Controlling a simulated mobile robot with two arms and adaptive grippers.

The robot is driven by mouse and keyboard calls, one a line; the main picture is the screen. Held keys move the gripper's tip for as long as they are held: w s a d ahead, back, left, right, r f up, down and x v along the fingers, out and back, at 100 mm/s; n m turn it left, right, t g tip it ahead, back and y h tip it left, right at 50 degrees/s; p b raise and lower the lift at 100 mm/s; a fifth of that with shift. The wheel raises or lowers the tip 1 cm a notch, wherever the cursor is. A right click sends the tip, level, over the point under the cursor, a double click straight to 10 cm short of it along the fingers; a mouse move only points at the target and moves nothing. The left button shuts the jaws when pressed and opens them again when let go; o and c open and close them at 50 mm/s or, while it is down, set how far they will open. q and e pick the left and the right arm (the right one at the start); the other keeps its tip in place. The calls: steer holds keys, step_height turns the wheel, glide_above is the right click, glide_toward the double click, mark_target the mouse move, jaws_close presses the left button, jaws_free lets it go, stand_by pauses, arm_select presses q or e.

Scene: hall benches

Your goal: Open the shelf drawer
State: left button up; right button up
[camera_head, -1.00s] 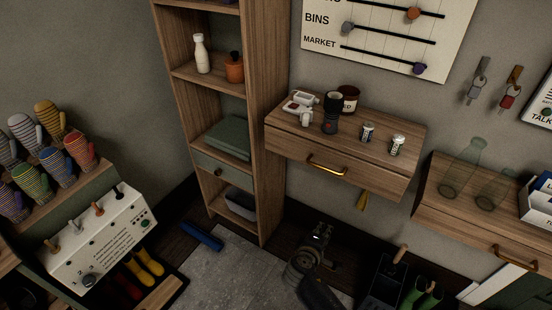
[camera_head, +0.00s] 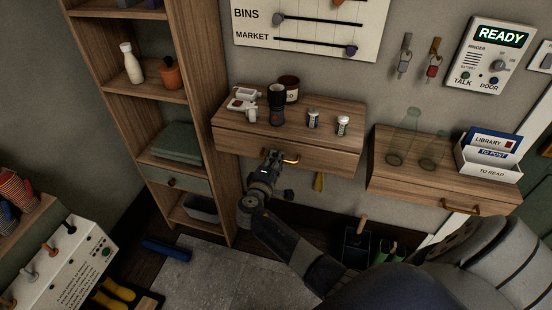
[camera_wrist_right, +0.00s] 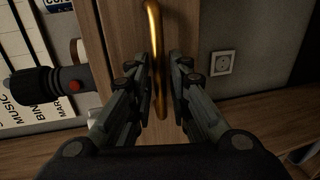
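A wooden wall shelf with a drawer front (camera_head: 330,156) hangs in the middle of the head view; the drawer looks shut. Its curved brass handle (camera_head: 292,160) is partly hidden by my right gripper (camera_head: 273,156), which is at the handle's left end. In the right wrist view the brass handle (camera_wrist_right: 155,50) runs between the two fingers of the right gripper (camera_wrist_right: 164,75). The fingers are apart, with a narrow gap beside the handle, so I see no firm hold. My left gripper is not in view.
A dark torch (camera_head: 276,105), a brown jar (camera_head: 290,88) and small canisters stand on the shelf top. A tall bookcase (camera_head: 205,120) with a small grey drawer (camera_head: 172,178) stands close on the left. A second wall shelf (camera_head: 425,186) with glass bottles is on the right.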

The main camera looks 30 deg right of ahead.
steer(key=shift+w+d+f, duration=0.1)
steer(key=shift+w+d, duration=0.2)
steer(key=shift+d, duration=0.05)
jaws_close()
steer(key=f+v, duration=0.3)
steer(key=v, duration=1.2)
steer(key=shift+s+a, duration=0.35)
steer(key=shift+s, duration=0.05)
